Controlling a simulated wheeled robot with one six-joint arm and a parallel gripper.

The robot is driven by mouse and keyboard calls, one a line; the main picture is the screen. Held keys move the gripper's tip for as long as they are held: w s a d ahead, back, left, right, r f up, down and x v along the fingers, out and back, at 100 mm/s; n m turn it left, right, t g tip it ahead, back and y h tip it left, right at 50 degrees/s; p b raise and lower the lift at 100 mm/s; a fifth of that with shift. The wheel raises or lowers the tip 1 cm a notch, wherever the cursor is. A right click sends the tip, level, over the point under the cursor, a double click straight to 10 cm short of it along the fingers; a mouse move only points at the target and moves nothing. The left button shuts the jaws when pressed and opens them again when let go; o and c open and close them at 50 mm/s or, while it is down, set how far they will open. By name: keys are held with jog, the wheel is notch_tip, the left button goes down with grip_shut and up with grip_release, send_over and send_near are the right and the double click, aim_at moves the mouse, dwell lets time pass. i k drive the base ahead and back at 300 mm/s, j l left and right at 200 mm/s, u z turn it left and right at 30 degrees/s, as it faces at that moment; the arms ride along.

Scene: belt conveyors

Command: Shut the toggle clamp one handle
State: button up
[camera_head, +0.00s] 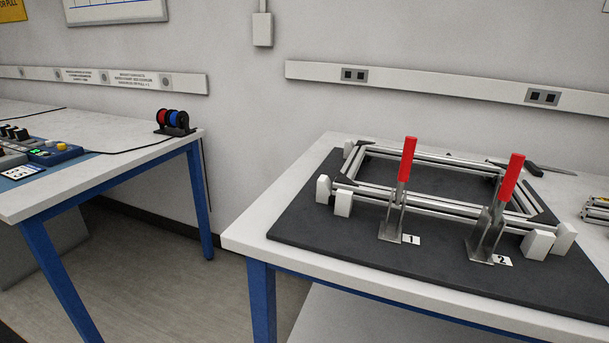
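Toggle clamp one (391,228) stands at the front edge of a metal frame on the right table, beside a white label marked 1. Its red handle (407,158) points up, leaning slightly right. Toggle clamp two (486,236) stands to its right beside a label marked 2, and its red handle (511,176) also points up, tilted right. The rectangular metal frame (463,208) lies on a dark mat between white corner blocks. My gripper is not in view.
The right table (261,225) has blue legs, and a file-like tool (552,168) lies at its back. A gap of bare floor (160,267) separates it from the left table (102,174), which bears a control box (54,153) and red and blue spools (173,119).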

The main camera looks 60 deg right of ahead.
aim_at(410, 142)
jog(key=i+j, duration=0.2)
jog(key=i, duration=0.2)
jog(key=i+j+u, duration=0.1)
jog(key=i, duration=0.3)
jog(key=i+j, duration=0.25)
jog(key=i, duration=0.2)
jog(key=i+z, duration=0.25)
jog(key=z, duration=0.2)
jog(key=i+j+z, duration=0.1)
jog(key=i+z, duration=0.15)
jog(key=z, duration=0.2)
jog(key=i+j+z, duration=0.2)
jog(key=z, duration=0.25)
jog(key=i+z, duration=0.15)
jog(key=z, duration=0.3)
jog(key=i+j+z, duration=0.1)
jog(key=z, duration=0.35)
jog(key=i+j+z, duration=0.1)
jog(key=z, duration=0.35)
jog(key=i+j+z, duration=0.1)
jog(key=z, duration=0.35)
jog(key=i+j+z, duration=0.15)
jog(key=z, duration=0.3)
jog(key=j+z, duration=0.3)
jog(key=z, duration=0.15)
jog(key=i+j+z, duration=0.1)
jog(key=j+z, duration=0.5)
jog(key=z, duration=0.25)
jog(key=j+z, duration=0.25)
jog(key=j, duration=0.15)
